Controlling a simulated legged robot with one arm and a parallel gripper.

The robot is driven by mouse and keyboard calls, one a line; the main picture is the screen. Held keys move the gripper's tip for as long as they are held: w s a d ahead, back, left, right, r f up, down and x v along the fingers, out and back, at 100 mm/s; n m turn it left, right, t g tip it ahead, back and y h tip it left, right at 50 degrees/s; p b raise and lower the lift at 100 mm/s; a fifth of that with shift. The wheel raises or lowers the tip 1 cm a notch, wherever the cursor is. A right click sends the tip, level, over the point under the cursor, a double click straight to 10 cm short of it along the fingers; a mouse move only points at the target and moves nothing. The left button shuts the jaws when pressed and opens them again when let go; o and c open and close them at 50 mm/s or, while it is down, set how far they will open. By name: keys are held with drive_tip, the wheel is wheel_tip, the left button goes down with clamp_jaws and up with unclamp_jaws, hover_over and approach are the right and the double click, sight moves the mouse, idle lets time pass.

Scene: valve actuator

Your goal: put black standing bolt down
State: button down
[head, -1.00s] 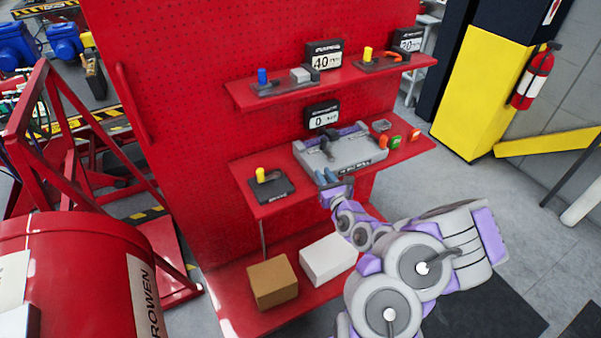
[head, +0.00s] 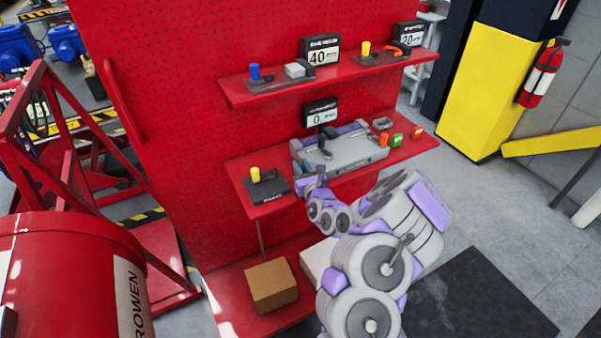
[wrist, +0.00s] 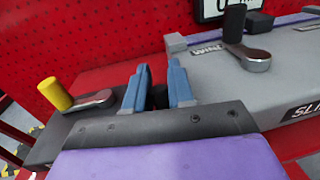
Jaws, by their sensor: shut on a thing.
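My gripper (wrist: 158,72) has two blue fingers, parallel with a narrow gap. In the head view my gripper (head: 310,171) is at the front left of the grey valve actuator (head: 355,153). A black upright, bolt-like post (wrist: 234,22) stands on the actuator at the end of a grey lever (wrist: 250,56), right of my fingers and apart from them. A dark panel (head: 272,190) with a yellow knob (head: 255,174) lies on the shelf to the left; the knob also shows in the wrist view (wrist: 55,93).
The red middle shelf (head: 240,170) carries these things, with orange and green buttons (head: 397,140) at right. An upper shelf (head: 235,95) hangs above. A brown box (head: 271,284) and a white box (head: 314,258) sit below. A red barrel (head: 70,270) stands left.

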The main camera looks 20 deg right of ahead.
drive_tip(key=shift+f, duration=0.8)
drive_tip(key=shift+s+a+r, duration=0.1)
drive_tip(key=shift+a+r, duration=0.1)
drive_tip(key=shift+a, duration=0.55)
drive_tip(key=c, duration=1.2)
unclamp_jaws()
drive_tip(key=shift+a, duration=0.5)
drive_tip(key=shift+c, duration=0.2)
drive_tip(key=shift+o, duration=1.3)
drive_tip(key=shift+d, duration=0.9)
drive_tip(key=shift+a, duration=0.5)
drive_tip(key=shift+s, duration=0.2)
drive_tip(key=s+p, duration=0.3)
drive_tip(key=s, duration=0.8)
drive_tip(key=shift+s+a, duration=0.2)
drive_tip(key=shift+a, duration=0.15)
